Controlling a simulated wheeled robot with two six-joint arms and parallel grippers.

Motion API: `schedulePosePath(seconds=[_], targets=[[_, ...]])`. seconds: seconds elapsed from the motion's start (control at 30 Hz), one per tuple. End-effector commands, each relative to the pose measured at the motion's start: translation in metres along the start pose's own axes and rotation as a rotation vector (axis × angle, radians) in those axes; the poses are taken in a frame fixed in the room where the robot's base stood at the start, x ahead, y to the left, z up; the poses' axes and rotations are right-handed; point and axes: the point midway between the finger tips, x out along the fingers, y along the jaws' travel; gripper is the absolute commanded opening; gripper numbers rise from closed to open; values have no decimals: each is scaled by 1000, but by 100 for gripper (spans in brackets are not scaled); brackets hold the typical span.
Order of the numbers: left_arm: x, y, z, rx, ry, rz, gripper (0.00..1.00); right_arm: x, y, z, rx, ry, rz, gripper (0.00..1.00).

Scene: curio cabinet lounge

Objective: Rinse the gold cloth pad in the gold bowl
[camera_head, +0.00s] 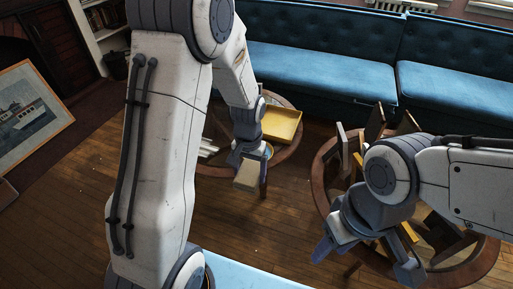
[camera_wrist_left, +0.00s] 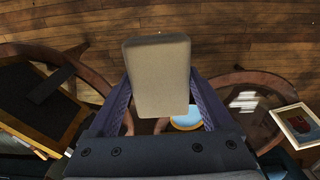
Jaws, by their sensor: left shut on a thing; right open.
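My left gripper (camera_head: 249,166) is shut on the gold cloth pad (camera_head: 246,177), a tan block. In the left wrist view the pad (camera_wrist_left: 158,75) stands out between the two fingers of my left gripper (camera_wrist_left: 160,95). The gold bowl (camera_wrist_left: 187,127) shows below the pad there, with a gold rim and blue inside, partly hidden by the gripper. In the head view only a sliver of the bowl (camera_head: 270,153) shows beside the gripper. The pad appears apart from the bowl. My right gripper (camera_head: 366,262) is open and empty near the right round table.
A yellow tray (camera_head: 283,124) lies on the left round table (camera_head: 291,156), with white items (camera_head: 208,148) at its left. Several upright frames or panels crowd the right round table (camera_head: 484,262). A blue sofa (camera_head: 310,75) stands behind. Wooden floor is clear in front.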

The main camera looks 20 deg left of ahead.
Motion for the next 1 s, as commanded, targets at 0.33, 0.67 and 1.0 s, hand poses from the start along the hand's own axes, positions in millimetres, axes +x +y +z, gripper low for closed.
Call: schedulePosePath(seconds=[0.33, 0.67, 1.0], targets=[[11, 0, 0, 0, -1, 0, 40, 7, 0, 0, 0, 0, 0, 50], [11, 0, 0, 0, 0, 0, 40, 7, 0, 0, 0, 0, 0, 50], [11, 0, 0, 0, 0, 0, 40, 7, 0, 0, 0, 0, 0, 50]])
